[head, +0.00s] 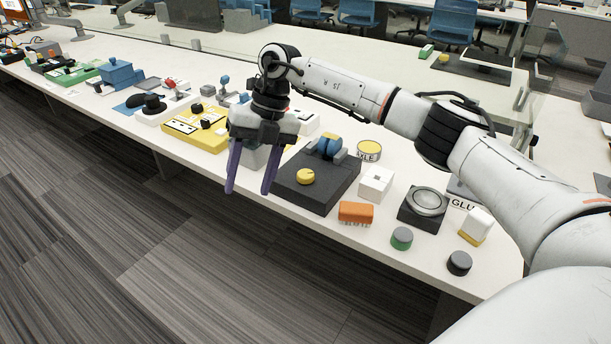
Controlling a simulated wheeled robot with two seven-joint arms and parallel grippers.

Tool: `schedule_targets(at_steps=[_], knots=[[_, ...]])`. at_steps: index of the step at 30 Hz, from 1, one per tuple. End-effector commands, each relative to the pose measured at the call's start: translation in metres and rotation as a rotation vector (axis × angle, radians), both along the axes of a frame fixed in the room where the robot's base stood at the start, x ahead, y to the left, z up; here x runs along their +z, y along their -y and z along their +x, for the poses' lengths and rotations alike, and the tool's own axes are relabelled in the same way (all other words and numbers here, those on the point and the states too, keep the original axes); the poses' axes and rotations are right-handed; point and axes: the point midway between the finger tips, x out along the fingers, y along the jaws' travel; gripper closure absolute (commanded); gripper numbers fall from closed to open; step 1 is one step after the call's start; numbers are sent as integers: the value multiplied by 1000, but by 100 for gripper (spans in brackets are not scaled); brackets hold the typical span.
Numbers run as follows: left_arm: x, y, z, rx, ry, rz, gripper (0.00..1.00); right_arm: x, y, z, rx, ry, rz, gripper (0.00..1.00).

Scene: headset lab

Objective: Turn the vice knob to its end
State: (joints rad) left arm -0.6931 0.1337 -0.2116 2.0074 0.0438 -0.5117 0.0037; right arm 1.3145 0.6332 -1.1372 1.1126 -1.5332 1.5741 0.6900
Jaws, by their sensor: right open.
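The vice is a dark grey block (316,182) on the white table, with a round yellow knob (305,177) on its front part. A blue piece (328,145) sits between grey jaws at its back. My right gripper (248,190) points down with two purple fingers spread apart and nothing between them. It is to the left of the vice, apart from the knob, near the table's front edge. The left gripper does not show.
Right of the vice are a white box (376,182), an orange brush-like block (356,213), a round-topped dark device (425,207) and small knobs. A yellow panel (197,128) lies to the left. Free floor lies in front of the table.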

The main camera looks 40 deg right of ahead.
Motion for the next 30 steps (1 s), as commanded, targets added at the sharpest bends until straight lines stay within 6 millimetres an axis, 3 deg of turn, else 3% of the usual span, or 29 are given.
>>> schedule_targets(at_steps=[1, 3, 6, 9, 13, 24, 30], knots=[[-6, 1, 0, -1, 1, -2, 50, 16, 38, 7, -50, 3, -104, 50], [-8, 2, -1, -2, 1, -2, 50, 35, 79, 8, -113, -7, -217, 50], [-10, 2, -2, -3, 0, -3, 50, 58, 118, 5, -185, -23, -321, 50], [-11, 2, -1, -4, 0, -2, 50, 67, 136, 2, -223, -34, -371, 50], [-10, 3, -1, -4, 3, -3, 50, 58, 141, 0, -231, -39, -383, 50], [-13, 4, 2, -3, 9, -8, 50, -8, 140, 0, -229, -39, -380, 50], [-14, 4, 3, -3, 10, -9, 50, -27, 139, 0, -228, -36, -379, 50]])
